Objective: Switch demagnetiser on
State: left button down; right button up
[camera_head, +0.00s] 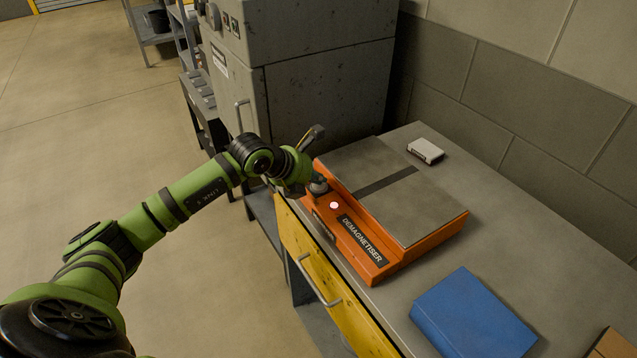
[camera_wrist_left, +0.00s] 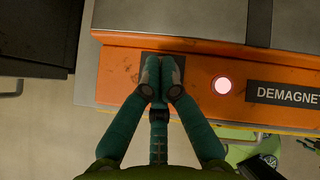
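The orange demagnetiser (camera_head: 378,250) sits on the grey bench, with a grey top plate crossed by a dark band. Its label reads DEMAGNETISER, and a round pinkish light (camera_head: 334,205) glows on its front ledge. In the left wrist view, the light (camera_wrist_left: 222,86) is just right of my left gripper (camera_wrist_left: 160,72). The gripper's fingers are closed together over a dark plate (camera_wrist_left: 148,57) on the orange ledge, hiding any switch there. In the head view, my left gripper (camera_head: 318,187) is at the ledge's far left end. My right gripper is out of view.
A blue book-like block (camera_head: 472,315) lies on the bench at the front right. A small white box (camera_head: 425,151) lies behind the demagnetiser. A grey cabinet (camera_head: 325,95) stands beyond the bench. A yellow drawer (camera_head: 325,285) is below the bench's edge.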

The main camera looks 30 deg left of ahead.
aim_at(316, 186)
pick_arm(q)
jog(key=shift+r+p, duration=1.85)
jog(key=shift+r, duration=1.2)
